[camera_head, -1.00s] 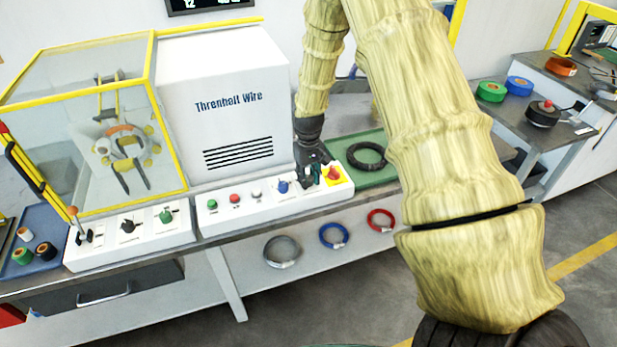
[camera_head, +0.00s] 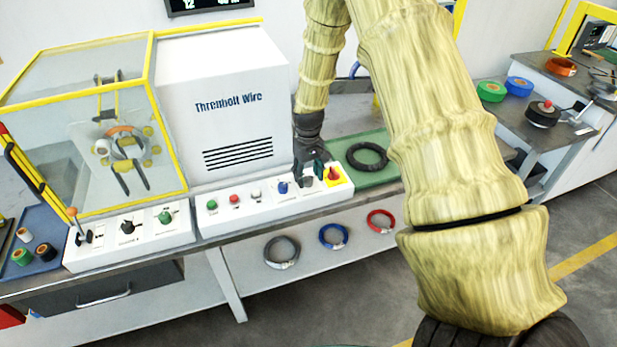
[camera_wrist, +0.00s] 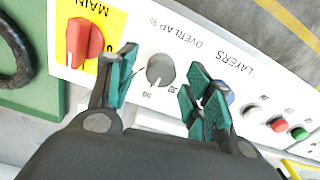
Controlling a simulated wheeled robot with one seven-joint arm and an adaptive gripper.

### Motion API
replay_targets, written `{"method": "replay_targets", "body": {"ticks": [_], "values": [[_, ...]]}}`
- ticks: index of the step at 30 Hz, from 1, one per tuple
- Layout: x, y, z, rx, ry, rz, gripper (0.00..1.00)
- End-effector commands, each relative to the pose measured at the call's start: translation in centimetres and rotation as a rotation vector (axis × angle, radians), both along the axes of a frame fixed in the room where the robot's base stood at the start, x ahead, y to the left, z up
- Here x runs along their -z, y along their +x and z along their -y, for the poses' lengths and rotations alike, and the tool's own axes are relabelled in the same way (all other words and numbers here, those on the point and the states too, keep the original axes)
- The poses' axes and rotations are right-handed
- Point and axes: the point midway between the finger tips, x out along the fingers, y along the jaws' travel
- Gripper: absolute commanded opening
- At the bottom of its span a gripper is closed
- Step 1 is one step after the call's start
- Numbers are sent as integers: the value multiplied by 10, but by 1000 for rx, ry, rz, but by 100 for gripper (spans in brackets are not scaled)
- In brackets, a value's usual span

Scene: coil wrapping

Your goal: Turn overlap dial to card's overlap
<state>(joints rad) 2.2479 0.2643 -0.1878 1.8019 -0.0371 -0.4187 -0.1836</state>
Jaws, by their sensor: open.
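The overlap dial (camera_wrist: 160,70) is a round dark grey knob with a pale pointer line on a white panel, under the printed label OVERLAP %. In the wrist view its pointer faces the lower edge of the picture, near a scale number that I read as 50. My gripper (camera_wrist: 157,84) is open, with one teal-padded finger on each side of the dial; I cannot tell whether either pad touches it. I cannot make out a card with an overlap value.
The red MAIN switch (camera_wrist: 84,42) on its yellow plate stands close beside one finger. The blue LAYERS knob (camera_head: 283,187) is on the other side, with white, red and green buttons beyond. A dark coil (camera_head: 367,156) lies on the green tray (camera_head: 385,177) behind.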

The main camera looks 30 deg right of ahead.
Motion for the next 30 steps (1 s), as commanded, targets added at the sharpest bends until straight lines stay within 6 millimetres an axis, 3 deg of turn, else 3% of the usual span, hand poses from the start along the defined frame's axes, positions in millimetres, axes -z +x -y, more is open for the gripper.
{"method": "replay_targets", "body": {"ticks": [16,22,30], "values": [[-88,1,1,0,0,4,51],[-103,1,1,0,0,2,51],[-106,0,1,0,0,1,51]]}}
